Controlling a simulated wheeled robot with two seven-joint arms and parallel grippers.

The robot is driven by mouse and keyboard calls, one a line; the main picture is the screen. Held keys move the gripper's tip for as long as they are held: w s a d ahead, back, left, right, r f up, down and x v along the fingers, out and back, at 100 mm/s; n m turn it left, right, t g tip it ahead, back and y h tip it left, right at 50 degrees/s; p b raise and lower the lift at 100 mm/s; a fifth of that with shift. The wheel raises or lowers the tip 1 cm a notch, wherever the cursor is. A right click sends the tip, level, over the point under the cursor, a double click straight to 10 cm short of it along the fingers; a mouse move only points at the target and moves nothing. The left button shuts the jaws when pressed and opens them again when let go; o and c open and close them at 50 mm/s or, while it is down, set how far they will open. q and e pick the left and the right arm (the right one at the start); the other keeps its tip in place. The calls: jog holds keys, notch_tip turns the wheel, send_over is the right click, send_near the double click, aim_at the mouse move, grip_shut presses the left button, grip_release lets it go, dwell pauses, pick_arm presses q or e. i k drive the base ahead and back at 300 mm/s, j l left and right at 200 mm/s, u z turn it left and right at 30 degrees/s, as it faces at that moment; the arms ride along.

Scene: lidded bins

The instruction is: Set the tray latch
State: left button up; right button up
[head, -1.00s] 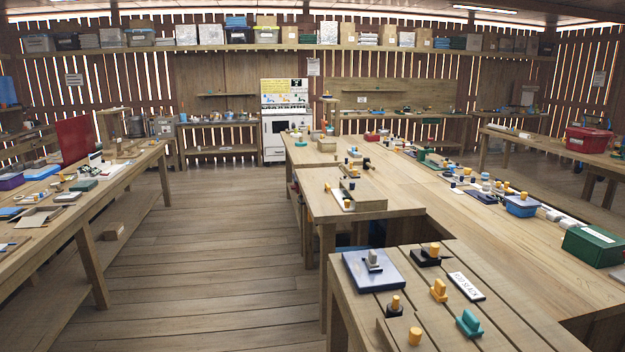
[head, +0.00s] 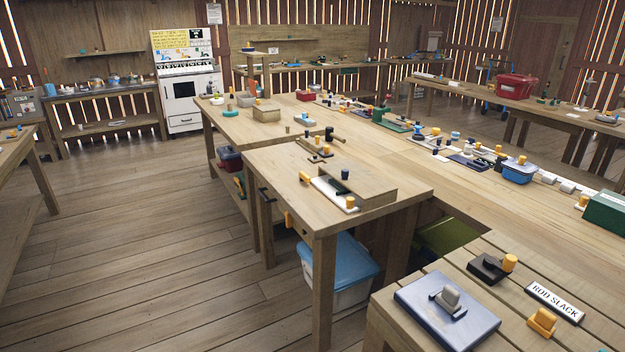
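No part is clearly marked as the tray latch, so I cannot tell which one it is. On the near slatted bench, a flat blue-grey plate (head: 425,313) carries a grey upright knob piece (head: 449,300). A black block with an orange knob (head: 490,268) sits behind it. An orange knob piece (head: 541,322) and a white "ROD SLACK" label (head: 554,300) lie to the right. On the middle bench, a white strip with orange ends (head: 335,196) lies against a wooden block. Neither of my grippers is in view.
The long wooden bench (head: 425,180) runs back with many small parts, a blue tub (head: 518,172) and a green box (head: 606,212). A blue-lidded bin (head: 340,262) stands under the middle bench. Open plank floor (head: 140,240) lies to the left. A white stove (head: 190,100) stands at the back.

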aim_at(303, 176)
jog(key=i+j+z, duration=0.3)
jog(key=z, duration=0.25)
jog(key=i+j+z, duration=0.15)
jog(key=z, duration=0.25)
jog(key=j+z, duration=0.45)
jog(key=i+j, duration=0.15)
jog(key=j, duration=0.3)
jog(key=i+j+z, duration=0.15)
jog(key=j, duration=0.25)
jog(key=i+j, duration=0.1)
jog(key=j, duration=0.35)
jog(key=i+j+z, duration=0.15)
jog(key=j, duration=0.3)
jog(key=i+j, duration=0.1)
jog(key=j, duration=0.35)
jog(key=i+j+z, duration=0.15)
jog(key=j, duration=0.3)
jog(key=k, duration=0.05)
